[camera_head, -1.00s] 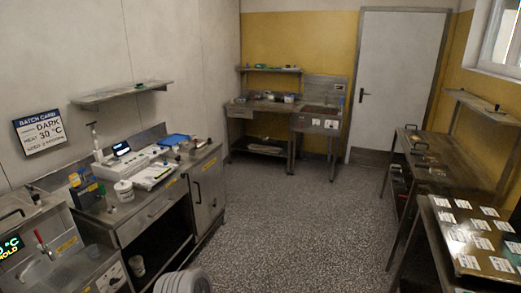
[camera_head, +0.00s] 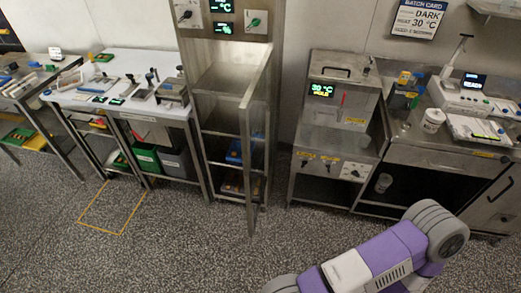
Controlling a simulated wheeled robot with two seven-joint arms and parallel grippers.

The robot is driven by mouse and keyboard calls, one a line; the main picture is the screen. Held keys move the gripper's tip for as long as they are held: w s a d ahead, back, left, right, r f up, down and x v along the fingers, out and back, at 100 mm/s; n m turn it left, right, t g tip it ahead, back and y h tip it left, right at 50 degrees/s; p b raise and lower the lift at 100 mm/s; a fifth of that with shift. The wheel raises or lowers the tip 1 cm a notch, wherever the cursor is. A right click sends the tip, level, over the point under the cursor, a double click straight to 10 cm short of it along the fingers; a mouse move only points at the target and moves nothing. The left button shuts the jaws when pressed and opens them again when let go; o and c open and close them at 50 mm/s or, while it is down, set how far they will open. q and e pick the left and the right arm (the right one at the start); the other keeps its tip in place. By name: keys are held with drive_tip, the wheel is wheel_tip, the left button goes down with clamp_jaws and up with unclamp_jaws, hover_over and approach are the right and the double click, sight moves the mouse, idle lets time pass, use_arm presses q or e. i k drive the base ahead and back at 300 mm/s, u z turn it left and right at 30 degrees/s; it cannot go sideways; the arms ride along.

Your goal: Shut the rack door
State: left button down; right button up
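The tall metal rack (camera_head: 216,100) stands against the back wall, left of centre. Its door (camera_head: 256,140) stands open, swung out toward me and seen nearly edge-on, hinged at the rack's right side. Shelves show inside, with a blue item (camera_head: 235,152) and other small things low down. A purple and grey arm of mine reaches across the lower right of the view. Neither gripper's fingers can be seen.
Right of the rack stands a metal unit (camera_head: 338,110) with a green display reading 30 °C, then a counter (camera_head: 440,155). Left is a white-topped bench (camera_head: 120,65) with bins below. A yellow floor outline (camera_head: 113,208) lies before it. The speckled floor in front is clear.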

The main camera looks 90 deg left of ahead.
sight(266, 64)
drive_tip(key=u, duration=3.1)
drive_tip(key=i, duration=1)
drive_tip(key=u, duration=0.05)
drive_tip(key=k, duration=0.5)
drive_tip(key=u, duration=0.75)
drive_tip(key=k, duration=0.85)
drive_tip(key=z, duration=1.15)
drive_tip(key=i, duration=1)
